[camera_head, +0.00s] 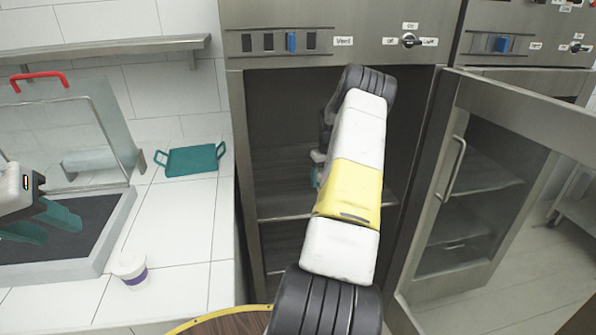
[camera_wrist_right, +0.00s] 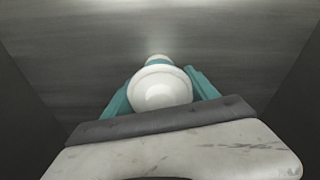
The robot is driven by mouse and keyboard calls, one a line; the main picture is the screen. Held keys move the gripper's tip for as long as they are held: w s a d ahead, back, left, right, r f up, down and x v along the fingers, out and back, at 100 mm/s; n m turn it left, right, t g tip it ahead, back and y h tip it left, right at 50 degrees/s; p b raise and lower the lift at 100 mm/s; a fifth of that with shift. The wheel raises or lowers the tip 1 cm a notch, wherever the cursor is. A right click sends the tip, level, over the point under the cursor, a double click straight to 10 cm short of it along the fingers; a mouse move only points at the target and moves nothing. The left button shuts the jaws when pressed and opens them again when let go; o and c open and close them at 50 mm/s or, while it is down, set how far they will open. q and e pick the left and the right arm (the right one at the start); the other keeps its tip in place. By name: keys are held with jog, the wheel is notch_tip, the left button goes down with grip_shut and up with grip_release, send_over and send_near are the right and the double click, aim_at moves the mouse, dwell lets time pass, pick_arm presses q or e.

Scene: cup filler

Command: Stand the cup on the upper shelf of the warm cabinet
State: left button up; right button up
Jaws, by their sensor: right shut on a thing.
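The warm cabinet (camera_head: 238,130) stands open, its door (camera_head: 510,120) swung out to the right. My right arm reaches into its upper space and hides much of it. An upper shelf (camera_head: 280,202) shows inside, below the arm. My right gripper (camera_wrist_right: 160,92) is shut on a white cup (camera_wrist_right: 160,86), with a teal finger on each side in the right wrist view. A grey metal surface lies beyond the cup there; I cannot tell whether the cup touches it. In the head view the cup is mostly hidden. My left gripper (camera_head: 42,222) is open and empty at the left.
Another white cup with a purple band (camera_head: 130,270) stands on the tiled counter (camera_head: 185,235). A teal tray (camera_head: 190,160) lies further back. A clear panel with a red handle (camera_head: 38,78) stands at the left. A round wooden top (camera_head: 225,322) is below the cabinet front.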

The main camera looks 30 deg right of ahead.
jog(key=o, duration=1.5)
jog(key=shift+s+r, duration=0.25)
jog(key=shift+r, duration=1.7)
jog(key=shift+s+r, duration=0.2)
jog(key=shift+r, duration=1.7)
